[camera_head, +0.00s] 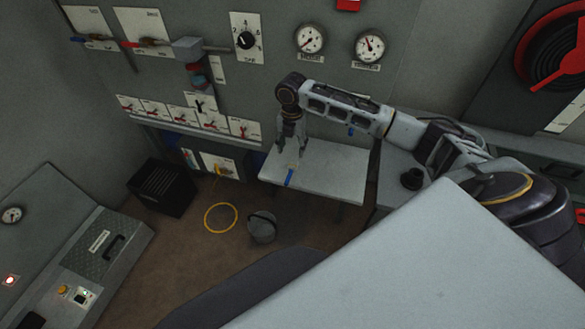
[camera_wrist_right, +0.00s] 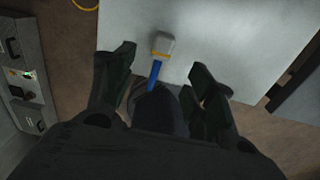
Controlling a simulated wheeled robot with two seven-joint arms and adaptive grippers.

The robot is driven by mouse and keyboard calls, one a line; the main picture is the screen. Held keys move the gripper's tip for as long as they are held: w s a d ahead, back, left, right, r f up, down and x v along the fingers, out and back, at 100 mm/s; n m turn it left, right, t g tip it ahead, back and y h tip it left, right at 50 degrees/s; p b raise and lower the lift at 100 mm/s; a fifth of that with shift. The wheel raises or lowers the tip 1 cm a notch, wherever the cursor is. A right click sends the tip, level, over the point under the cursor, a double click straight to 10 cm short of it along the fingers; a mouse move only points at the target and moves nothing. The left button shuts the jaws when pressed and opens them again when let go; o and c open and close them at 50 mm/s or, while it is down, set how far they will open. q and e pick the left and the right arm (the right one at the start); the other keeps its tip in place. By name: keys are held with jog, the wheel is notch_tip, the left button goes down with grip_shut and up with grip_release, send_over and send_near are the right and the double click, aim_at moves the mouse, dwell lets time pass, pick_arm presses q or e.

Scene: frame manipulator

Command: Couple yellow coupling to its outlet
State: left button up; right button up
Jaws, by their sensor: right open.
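A yellow hose (camera_head: 221,217) lies in a loop on the floor, and a yellow strand rises from it toward the low panel opening (camera_head: 220,166) in the head view. Its coupling end and the outlet are too small to tell apart. A bit of yellow hose (camera_wrist_right: 84,6) also shows at the top of the right wrist view. My right gripper (camera_head: 291,148) is open and empty, pointing down over the white table. Below it lies a brush-like tool (camera_wrist_right: 161,58) with a blue handle and pale head, between the fingers in the wrist view. My left gripper is not in view.
The white table (camera_head: 335,168) stands before the grey control panel (camera_head: 215,85). A grey bucket (camera_head: 262,230) and a black crate (camera_head: 162,187) stand on the floor near the hose. A grey console (camera_head: 75,250) is at left.

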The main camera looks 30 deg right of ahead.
aim_at(292, 165)
notch_tip(292, 165, down, 4)
jog(key=shift+r, duration=0.25)
jog(key=shift+f, duration=0.75)
jog(key=shift+s+f, duration=0.1)
jog(key=shift+f, duration=0.75)
notch_tip(292, 165, down, 3)
jog(key=shift+r, duration=0.15)
jog(key=shift+f, duration=0.35)
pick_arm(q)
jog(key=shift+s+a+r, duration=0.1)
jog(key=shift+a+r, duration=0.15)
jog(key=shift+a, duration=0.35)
